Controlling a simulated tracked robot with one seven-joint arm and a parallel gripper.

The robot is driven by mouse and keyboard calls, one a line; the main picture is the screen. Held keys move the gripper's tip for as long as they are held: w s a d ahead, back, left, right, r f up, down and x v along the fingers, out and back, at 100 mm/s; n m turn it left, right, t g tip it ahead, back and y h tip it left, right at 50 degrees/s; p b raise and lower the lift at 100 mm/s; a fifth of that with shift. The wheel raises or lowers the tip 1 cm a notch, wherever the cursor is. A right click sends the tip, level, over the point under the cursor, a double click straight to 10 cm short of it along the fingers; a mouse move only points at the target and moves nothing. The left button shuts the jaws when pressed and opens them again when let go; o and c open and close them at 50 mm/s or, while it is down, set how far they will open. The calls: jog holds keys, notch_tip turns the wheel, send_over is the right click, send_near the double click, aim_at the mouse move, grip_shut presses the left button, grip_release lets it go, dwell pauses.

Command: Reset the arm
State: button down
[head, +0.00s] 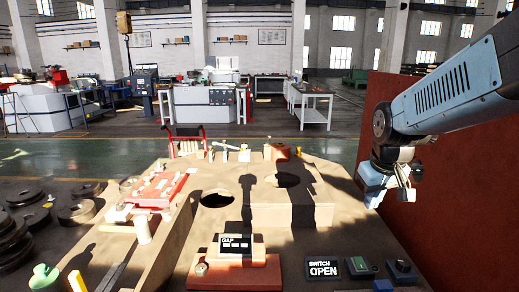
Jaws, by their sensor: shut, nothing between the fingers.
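My arm (455,90) reaches in from the upper right. My gripper (399,199) hangs at its end, shut and empty, in the air over the right side of the machine bed. It is beside a dark red panel and apart from the parts on the bed. The section bender's tan bed (200,262) fills the lower middle, with two dark round openings. A small display marked GAP (236,245) stands on a red block. A sign reading SWITCH OPEN (323,269) is at the front right, beside a small box with a green part (360,266).
The dark red panel (450,200) stands close behind my gripper on the right. A red clamped plate (157,190) is on the bed's left. Dark rings (75,212) lie at far left. The air above the bed's middle is clear.

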jog(key=s+a+r+m+t, duration=0.2)
jog(key=s+r, duration=0.4)
jog(key=s, duration=0.4)
jog(key=shift+s+a+y, duration=0.25)
jog(key=shift+a+y, duration=0.05)
jog(key=shift+a, duration=0.1)
